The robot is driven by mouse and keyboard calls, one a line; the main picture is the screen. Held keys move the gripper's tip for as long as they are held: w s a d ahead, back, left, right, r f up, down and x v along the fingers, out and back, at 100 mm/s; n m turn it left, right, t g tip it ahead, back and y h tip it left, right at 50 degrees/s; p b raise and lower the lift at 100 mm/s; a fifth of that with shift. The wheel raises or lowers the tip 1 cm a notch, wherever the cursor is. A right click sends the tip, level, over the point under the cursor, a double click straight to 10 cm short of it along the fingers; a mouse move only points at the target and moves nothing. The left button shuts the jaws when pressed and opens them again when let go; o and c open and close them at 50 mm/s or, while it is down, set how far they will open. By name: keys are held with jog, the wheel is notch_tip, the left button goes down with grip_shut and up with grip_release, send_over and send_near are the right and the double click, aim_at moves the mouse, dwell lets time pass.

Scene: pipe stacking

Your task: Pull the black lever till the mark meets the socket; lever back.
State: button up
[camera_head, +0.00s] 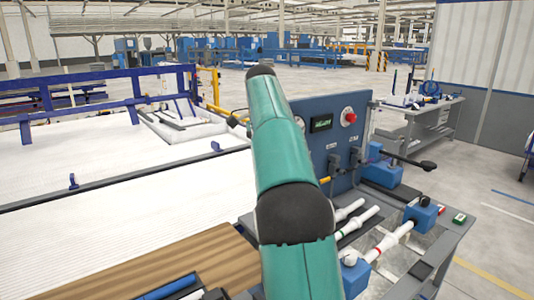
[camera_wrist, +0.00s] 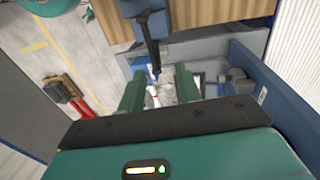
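The black lever (camera_head: 408,160) sticks out to the right from the blue machine panel, ending in a thick dark grip. In the wrist view a black lever (camera_wrist: 150,30) comes down from the top, its thin end near the gap between my fingers. My gripper (camera_wrist: 158,78) has its two green fingers apart, with nothing seen clasped. A white pipe (camera_head: 391,240) with coloured rings lies between blue blocks on the bench; a blue block (camera_head: 421,213) sits at its far end. The pipe shows small in the wrist view (camera_wrist: 153,97). I cannot tell the gap between mark and socket. My arm hides the gripper in the head view.
The blue panel (camera_head: 328,125) with a display and red button stands behind the bench. More white pipes (camera_head: 358,220) lie beside the ringed one. A brown ribbed board (camera_head: 170,268) and a wide white bed (camera_head: 100,205) fill the left. Floor is free at the right.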

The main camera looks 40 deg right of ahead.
notch_tip(320, 180, up, 2)
jog(key=shift+w+r, duration=0.1)
jog(key=shift+w, duration=0.05)
jog(key=shift+a, duration=0.1)
dwell(0.5)
jog(key=s+a+f+n+t, duration=0.1)
jog(key=s+a+n+t, duration=0.1)
jog(key=s+a+n, duration=0.45)
jog(key=s+a+f+n+t, duration=0.1)
jog(key=s+a+n+t, duration=0.2)
jog(key=a, duration=0.6)
jog(key=s+a+f+n+t, duration=0.2)
jog(key=s+a+f+n, duration=0.6)
jog(key=s+f, duration=0.6)
jog(key=shift+s+a+f, duration=0.35)
jog(key=shift+s+a, duration=0.55)
jog(key=shift+a, duration=0.3)
